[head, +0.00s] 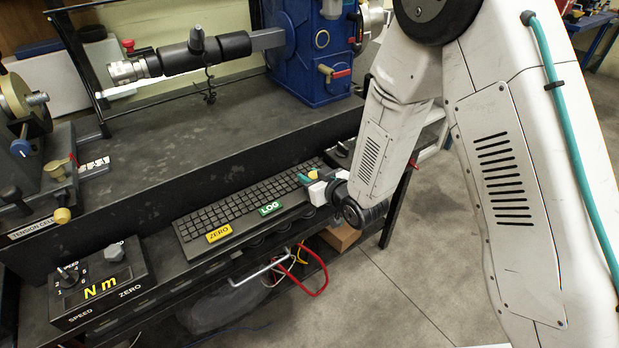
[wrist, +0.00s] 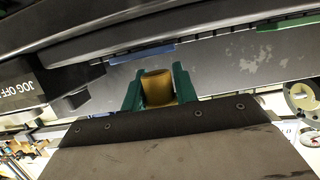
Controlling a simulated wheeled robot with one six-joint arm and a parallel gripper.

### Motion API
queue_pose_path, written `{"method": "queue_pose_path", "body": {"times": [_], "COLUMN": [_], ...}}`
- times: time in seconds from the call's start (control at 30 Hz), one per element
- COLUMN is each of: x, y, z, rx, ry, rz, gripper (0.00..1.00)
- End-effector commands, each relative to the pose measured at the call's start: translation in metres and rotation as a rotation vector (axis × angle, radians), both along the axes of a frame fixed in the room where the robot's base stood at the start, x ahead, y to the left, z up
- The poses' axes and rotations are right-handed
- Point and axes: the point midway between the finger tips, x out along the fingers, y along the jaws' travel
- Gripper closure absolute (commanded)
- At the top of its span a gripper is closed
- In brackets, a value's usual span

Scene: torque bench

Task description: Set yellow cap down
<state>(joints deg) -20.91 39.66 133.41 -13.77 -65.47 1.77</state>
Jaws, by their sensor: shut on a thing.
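My gripper (wrist: 157,84) has green fingers, and in the wrist view they are shut on the yellow cap (wrist: 157,88), which sits between them. In the head view my gripper (head: 308,177) is small, at the right end of the black keyboard (head: 240,207). A bit of yellow, likely the cap (head: 313,174), shows at its fingers there. The cap's underside is hidden, and I cannot tell whether it touches a surface.
The keyboard bears a yellow ZERO label (head: 219,233) and a green LOG label (head: 270,208). A black Nm control box (head: 98,285) stands at lower left. A blue machine (head: 310,55) stands behind. A black JOG OFF box (wrist: 22,85) is at left in the wrist view. Red cable (head: 318,275) hangs below the bench.

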Motion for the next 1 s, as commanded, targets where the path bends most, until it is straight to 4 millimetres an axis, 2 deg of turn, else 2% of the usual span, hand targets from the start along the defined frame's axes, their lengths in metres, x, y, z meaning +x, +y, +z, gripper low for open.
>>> {"method": "queue_pose_path", "body": {"times": [0.1,0.5,0.53,0.6,1.0], "x": [-0.0006,-0.0001,0.0001,0.0001,-0.0022], "y": [0.0028,0.0013,0.0012,0.0008,-0.0022], "z": [-0.0115,-0.0156,-0.0147,-0.0146,-0.0096], "rx": [0.000,0.000,0.001,0.001,0.001], "ry": [0.000,-0.001,-0.002,-0.002,-0.002], "rz": [0.003,0.001,0.001,0.001,0.002], "gripper": [1.00,1.00,0.63,0.50,0.50]}}
